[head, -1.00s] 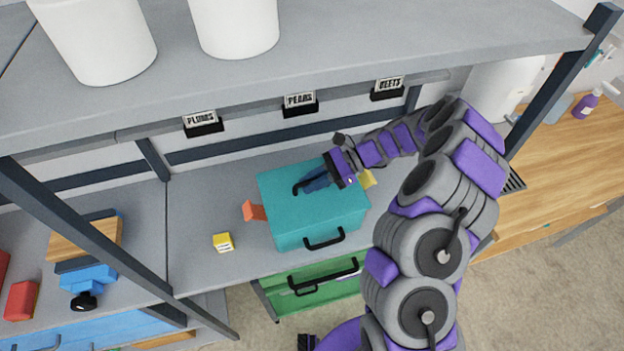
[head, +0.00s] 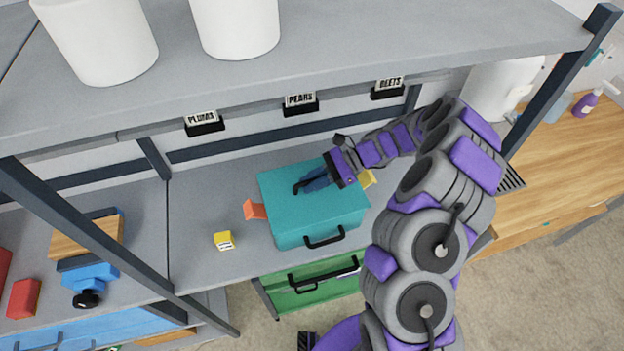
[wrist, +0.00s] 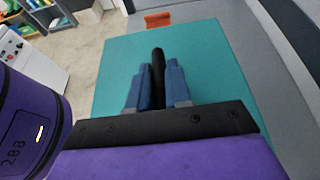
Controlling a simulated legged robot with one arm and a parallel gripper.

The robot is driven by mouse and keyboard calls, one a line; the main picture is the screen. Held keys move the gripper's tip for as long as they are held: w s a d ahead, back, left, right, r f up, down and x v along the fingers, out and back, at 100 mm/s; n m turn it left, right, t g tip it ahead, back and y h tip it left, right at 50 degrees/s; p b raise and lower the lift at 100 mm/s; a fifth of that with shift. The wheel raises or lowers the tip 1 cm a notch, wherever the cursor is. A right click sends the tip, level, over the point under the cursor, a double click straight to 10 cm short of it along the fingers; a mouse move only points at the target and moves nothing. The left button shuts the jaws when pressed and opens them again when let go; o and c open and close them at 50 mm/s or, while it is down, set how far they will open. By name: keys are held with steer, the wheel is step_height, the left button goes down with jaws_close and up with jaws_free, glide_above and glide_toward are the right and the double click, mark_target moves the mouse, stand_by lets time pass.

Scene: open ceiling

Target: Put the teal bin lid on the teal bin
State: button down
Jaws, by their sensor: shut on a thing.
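The teal bin (head: 290,236) stands on the grey lower shelf with a black handle on its front. The teal lid (head: 340,203) lies flat over the top of the bin and looks roughly lined up with it; I cannot tell whether it is fully seated. My gripper (head: 302,187) is at the lid's top and is shut on the lid's black handle. In the wrist view, my gripper's blue fingers (wrist: 158,82) close on the black handle (wrist: 158,60), with the lid (wrist: 215,70) spread beneath. The lid's near part is hidden by my gripper.
An orange block (head: 254,209) sits left of the bin and a yellow block (head: 223,240) farther left. Another yellow piece (head: 368,178) shows behind the bin's right side. The upper shelf (head: 340,45) overhangs behind. A green drawer (head: 315,287) lies below.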

steer(key=c, duration=1)
jaws_free()
steer(key=p+v, duration=0.2)
steer(key=v, duration=1.5)
steer(key=shift+d, duration=0.25)
